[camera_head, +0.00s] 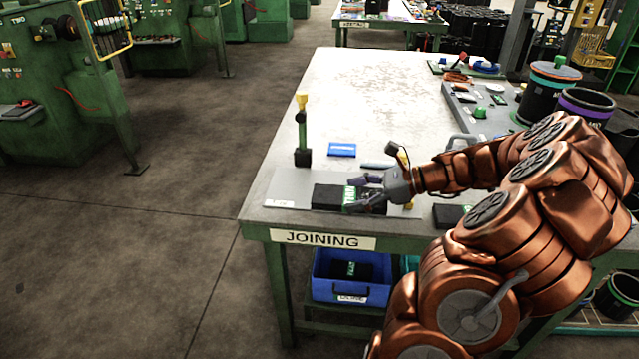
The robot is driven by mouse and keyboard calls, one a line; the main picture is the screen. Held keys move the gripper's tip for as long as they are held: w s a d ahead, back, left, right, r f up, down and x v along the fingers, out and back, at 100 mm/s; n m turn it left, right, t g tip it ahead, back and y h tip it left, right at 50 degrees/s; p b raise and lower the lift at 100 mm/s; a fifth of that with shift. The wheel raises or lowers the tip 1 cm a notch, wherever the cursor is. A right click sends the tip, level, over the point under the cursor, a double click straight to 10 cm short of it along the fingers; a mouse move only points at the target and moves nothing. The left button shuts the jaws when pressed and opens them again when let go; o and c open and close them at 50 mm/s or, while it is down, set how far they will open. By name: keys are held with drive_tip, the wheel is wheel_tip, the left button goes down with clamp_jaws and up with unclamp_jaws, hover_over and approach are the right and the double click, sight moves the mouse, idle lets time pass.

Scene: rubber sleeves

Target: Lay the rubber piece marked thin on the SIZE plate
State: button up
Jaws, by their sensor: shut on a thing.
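My gripper (361,192) is shut on a black rubber piece (328,197) with a green band whose lettering is too small to read surely. The piece is over the right part of a flat grey plate (290,186) at the near left corner of the table. I cannot tell whether it touches the plate. A small white label with unreadable print lies at the plate's left front. Another black piece (447,214) with some green lies to the right of my gripper, partly hidden by my arm.
The white table (345,85) carries a JOINING sign. A yellow-topped post (302,135) and a blue block (342,149) stand behind the plate. A grey tray of parts (470,100) is at the back right. A blue bin (335,293) sits below. The table's middle is clear.

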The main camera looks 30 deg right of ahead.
drive_tip(key=w, duration=0.4)
drive_tip(key=w+f, duration=0.1)
drive_tip(key=w, duration=0.4)
drive_tip(key=w+p, duration=0.1)
drive_tip(key=w, duration=0.4)
drive_tip(key=shift+d+f, duration=0.15)
drive_tip(key=shift+d, duration=0.2)
drive_tip(key=shift+w+f, duration=0.3)
wheel_tip(320, 180, down, 3)
drive_tip(key=o, duration=1.3)
drive_tip(key=shift+s, duration=0.1)
